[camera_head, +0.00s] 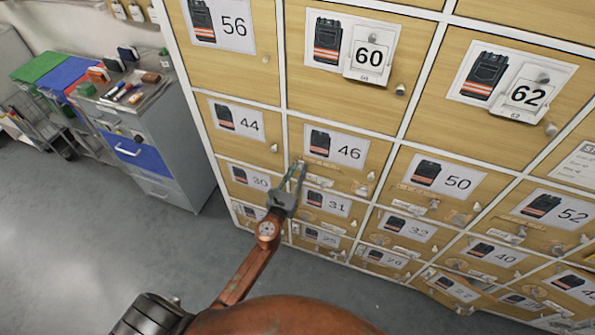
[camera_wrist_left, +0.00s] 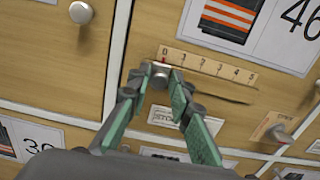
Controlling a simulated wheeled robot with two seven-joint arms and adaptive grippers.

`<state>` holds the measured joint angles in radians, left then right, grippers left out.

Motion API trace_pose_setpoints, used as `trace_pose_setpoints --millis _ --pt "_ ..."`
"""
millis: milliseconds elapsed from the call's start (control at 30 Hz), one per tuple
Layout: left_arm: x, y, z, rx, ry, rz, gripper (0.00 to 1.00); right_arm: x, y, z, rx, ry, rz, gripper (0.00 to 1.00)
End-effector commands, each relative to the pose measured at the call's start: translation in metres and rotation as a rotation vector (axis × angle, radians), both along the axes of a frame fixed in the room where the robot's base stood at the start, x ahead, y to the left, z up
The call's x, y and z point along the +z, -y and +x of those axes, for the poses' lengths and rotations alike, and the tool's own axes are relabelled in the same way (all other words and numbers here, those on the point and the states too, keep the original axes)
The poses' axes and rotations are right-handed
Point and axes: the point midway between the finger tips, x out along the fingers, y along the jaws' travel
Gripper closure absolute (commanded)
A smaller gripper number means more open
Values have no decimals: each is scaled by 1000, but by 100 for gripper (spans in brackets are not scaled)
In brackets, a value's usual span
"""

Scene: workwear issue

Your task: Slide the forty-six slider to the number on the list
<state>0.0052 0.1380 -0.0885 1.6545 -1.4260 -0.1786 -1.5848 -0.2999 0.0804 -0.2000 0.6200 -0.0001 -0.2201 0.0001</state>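The forty-six door (camera_head: 345,178) has a picture card reading 46 in the head view. Below the card in the left wrist view is a scale (camera_wrist_left: 210,68) marked 0 to 5, with a dark slot under it. The slider's round metal knob (camera_wrist_left: 160,74) stands at the 0 end. My left gripper (camera_head: 298,170) reaches up to this door; in the left wrist view its two green-padded fingers (camera_wrist_left: 161,80) close on the knob from both sides. A white sheet (camera_head: 578,162), perhaps the list, is cut off at the right edge; its text is unreadable.
Numbered wooden doors surround it, with knobs, such as 44 (camera_head: 237,121) and 50 (camera_head: 441,180). A small tag and knob (camera_wrist_left: 277,131) sit right of the slot. A grey cabinet (camera_head: 165,155) with a tray on top stands left. The floor between is clear.

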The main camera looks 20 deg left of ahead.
Motion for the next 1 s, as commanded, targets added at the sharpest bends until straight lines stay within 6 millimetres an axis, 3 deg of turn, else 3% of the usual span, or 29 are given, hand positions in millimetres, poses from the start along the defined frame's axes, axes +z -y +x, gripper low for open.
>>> trace_pose_setpoints --millis 267,733,1000 --pt "0 0 0 0 0 0 100 0 0 0 0 0 0 51" --pt "0 1 0 0 0 0 100 0 -1 0 -1 0 1 51" --pt "-1 27 2 -1 -1 0 100 2 -1 1 -1 2 1 51"
